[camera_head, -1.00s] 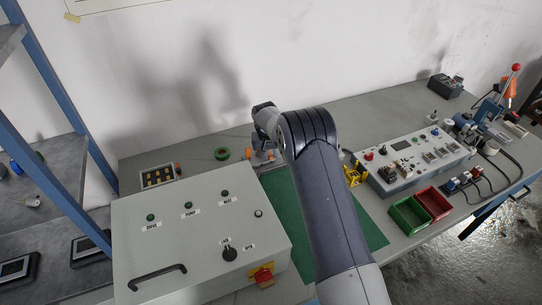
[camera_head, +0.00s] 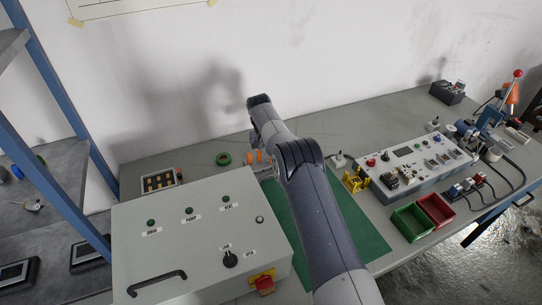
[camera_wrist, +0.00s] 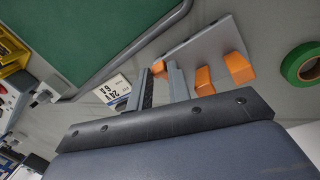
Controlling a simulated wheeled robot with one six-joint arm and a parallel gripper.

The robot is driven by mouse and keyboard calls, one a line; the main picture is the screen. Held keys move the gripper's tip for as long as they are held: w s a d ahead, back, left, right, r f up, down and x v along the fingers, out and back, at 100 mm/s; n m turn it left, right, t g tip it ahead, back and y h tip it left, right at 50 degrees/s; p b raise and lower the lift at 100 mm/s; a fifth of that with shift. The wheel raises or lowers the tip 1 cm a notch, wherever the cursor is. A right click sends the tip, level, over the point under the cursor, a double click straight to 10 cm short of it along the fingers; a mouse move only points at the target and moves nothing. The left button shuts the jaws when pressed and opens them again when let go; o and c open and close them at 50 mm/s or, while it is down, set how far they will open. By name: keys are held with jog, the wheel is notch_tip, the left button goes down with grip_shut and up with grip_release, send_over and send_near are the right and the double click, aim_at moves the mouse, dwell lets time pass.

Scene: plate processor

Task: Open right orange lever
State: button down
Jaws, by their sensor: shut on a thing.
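A grey block with orange levers stands on the table behind the large grey cabinet. In the head view the orange levers (camera_head: 259,157) show just left of my arm. In the wrist view the block (camera_wrist: 195,48) carries three orange levers in a row. The one at the row's left there (camera_wrist: 158,67), farthest from the green tape, is between my fingers; the middle lever (camera_wrist: 204,81) and the other end lever (camera_wrist: 238,67) are free. My gripper (camera_wrist: 160,73) is shut on that end lever, which is mostly hidden by the fingers. In the head view my arm hides the fingertips.
A green tape roll (camera_head: 223,159) lies left of the levers. The grey cabinet (camera_head: 190,270) stands in front, and a green mat (camera_head: 358,232) lies beside it. A yellow stand (camera_head: 354,180), a control panel (camera_head: 415,160) and green and red bins (camera_head: 411,222) are to the right.

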jog(key=shift+f+g, duration=0.1)
jog(key=shift+g, duration=0.2)
dwell(0.4)
jog(key=c, duration=1.4)
grip_release()
jog(key=shift+w, duration=0.1)
jog(key=shift+o, duration=0.4)
jog(key=shift+r, duration=0.2)
jog(key=shift+s+f+t, duration=0.15)
jog(key=shift+s+t, duration=0.1)
jog(key=shift+t, duration=0.35)
